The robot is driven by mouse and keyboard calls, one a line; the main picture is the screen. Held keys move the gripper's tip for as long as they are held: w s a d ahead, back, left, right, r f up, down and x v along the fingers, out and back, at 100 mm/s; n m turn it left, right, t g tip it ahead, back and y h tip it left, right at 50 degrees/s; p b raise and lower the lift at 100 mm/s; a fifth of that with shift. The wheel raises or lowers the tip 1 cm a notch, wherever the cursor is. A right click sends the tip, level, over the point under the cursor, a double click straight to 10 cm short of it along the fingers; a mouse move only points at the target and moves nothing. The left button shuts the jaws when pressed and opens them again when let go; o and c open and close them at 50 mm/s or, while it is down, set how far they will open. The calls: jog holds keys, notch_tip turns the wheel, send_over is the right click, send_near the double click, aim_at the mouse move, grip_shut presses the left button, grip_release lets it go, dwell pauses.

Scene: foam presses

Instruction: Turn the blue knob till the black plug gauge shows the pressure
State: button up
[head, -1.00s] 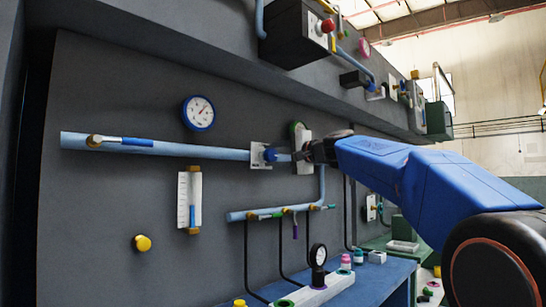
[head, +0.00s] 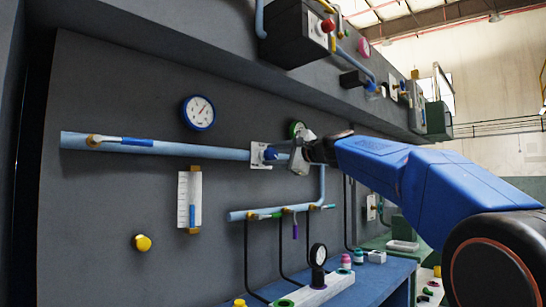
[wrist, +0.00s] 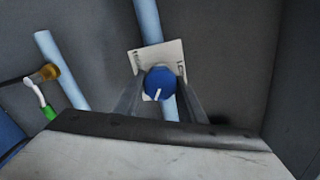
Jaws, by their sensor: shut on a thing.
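The blue knob (head: 270,154) sits on a small white plate on the light-blue pipe, left of my gripper (head: 280,156). In the wrist view the blue knob (wrist: 160,82) faces me, its white pointer mark aimed down and slightly left. The fingers of my gripper (wrist: 159,92) lie on both sides of it, shut on it. The black plug gauge (head: 318,255) has a round white dial on a black base. It stands upright on a white block on the blue bench. Its needle is too small to read.
A blue-rimmed gauge (head: 198,112) hangs on the grey panel above the pipe (head: 190,150). A yellow-handled valve on the lower pipe (head: 250,214) and several black hoses are below. A black box (head: 292,34) juts out overhead.

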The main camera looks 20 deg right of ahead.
jog(key=shift+f, duration=0.15)
jog(key=o, duration=1)
jog(key=shift+o, duration=0.2)
jog(key=shift+d, duration=0.1)
jog(key=v, duration=1.7)
jog(key=shift+s, duration=0.15)
